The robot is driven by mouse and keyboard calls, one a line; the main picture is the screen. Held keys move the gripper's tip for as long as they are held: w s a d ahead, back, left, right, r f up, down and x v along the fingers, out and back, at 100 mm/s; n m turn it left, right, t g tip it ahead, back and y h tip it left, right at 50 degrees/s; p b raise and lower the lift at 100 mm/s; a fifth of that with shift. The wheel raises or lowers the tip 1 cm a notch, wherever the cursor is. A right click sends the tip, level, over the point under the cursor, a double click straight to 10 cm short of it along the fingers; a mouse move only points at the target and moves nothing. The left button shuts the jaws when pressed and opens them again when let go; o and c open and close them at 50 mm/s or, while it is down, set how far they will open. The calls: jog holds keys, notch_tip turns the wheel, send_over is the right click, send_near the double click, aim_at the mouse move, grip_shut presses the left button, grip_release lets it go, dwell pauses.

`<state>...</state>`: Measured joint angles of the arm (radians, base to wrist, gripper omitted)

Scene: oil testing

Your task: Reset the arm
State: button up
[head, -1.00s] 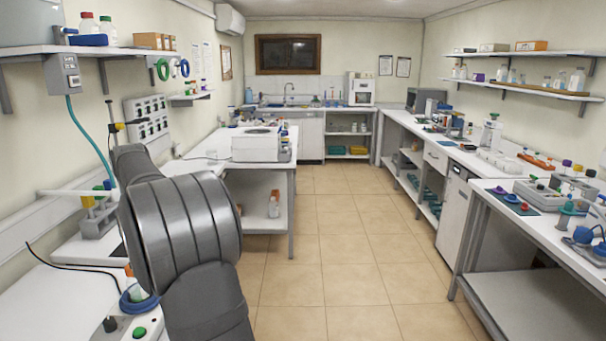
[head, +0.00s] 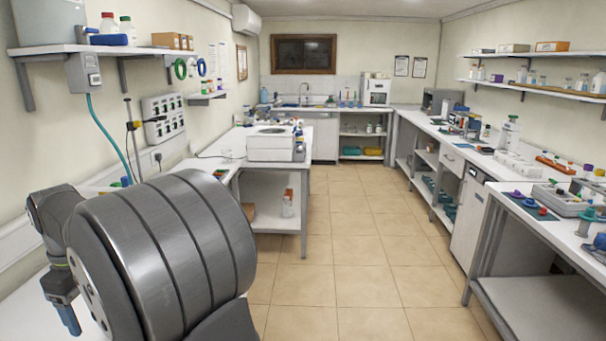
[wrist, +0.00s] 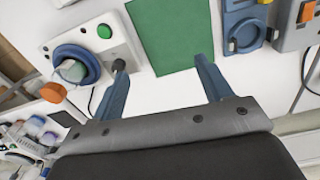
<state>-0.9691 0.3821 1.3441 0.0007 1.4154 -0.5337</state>
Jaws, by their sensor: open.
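My gripper (wrist: 163,85) shows in the wrist view with its two blue-grey fingers apart and nothing between them. A white bench top and a green mat (wrist: 172,35) lie beyond the fingertips. In the head view my gripper (head: 68,318) is at the lower left, pointing down over the left bench. My large grey arm joint fills the lower left of that view and hides most of this bench.
In the wrist view, a white device (wrist: 88,62) with a blue ring and green button is left of the fingers. A blue holder (wrist: 244,30) is at upper right. In the head view, the tiled floor (head: 345,230) is clear between the benches.

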jog(key=s+a+f, duration=0.2)
jog(key=s+f, duration=0.1)
jog(key=s, duration=0.5)
jog(key=s+a+f, duration=0.3)
jog(key=s, duration=0.4)
jog(key=shift+s, duration=0.35)
jog(key=shift+o, duration=0.2)
jog(key=o, duration=0.6)
jog(key=w+d+r+n+t+y, duration=0.1)
jog(key=w+d+r+t, duration=0.15)
jog(key=w+r, duration=0.6)
jog(key=w+d+r+t+y, duration=0.15)
jog(key=w+d+r, duration=0.25)
jog(key=w+r, duration=0.45)
jog(key=x, duration=1.2)
jog(key=shift+w+r, duration=0.15)
jog(key=shift+w, duration=0.15)
